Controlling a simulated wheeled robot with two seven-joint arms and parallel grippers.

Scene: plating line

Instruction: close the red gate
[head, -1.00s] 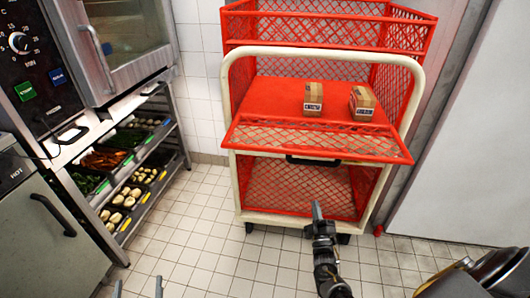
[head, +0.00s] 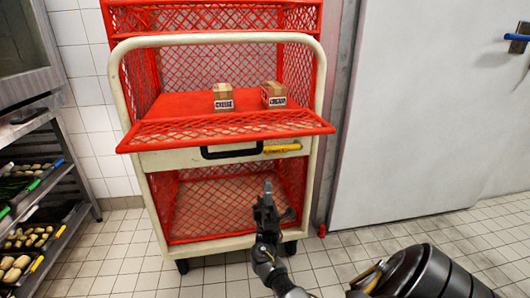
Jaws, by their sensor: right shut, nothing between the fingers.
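The red gate (head: 222,130) is a red mesh panel at the front of the cream-framed cart. It is folded down and sticks out from the edge of the red upper shelf. A black handle (head: 232,152) and a yellow bar (head: 282,148) show just below it on the cart's front. My right gripper (head: 267,190) is shut and empty. It appears in front of the cart's lower opening, below the gate, and does not seem to touch it. My left gripper is not in view.
Two boxes, one marked cheese (head: 223,97) and one marked cream (head: 273,95), stand on the upper shelf (head: 185,107). A rack (head: 70,180) of vegetable trays is at left. A large white door (head: 430,110) is at right. Tiled floor is clear around the cart.

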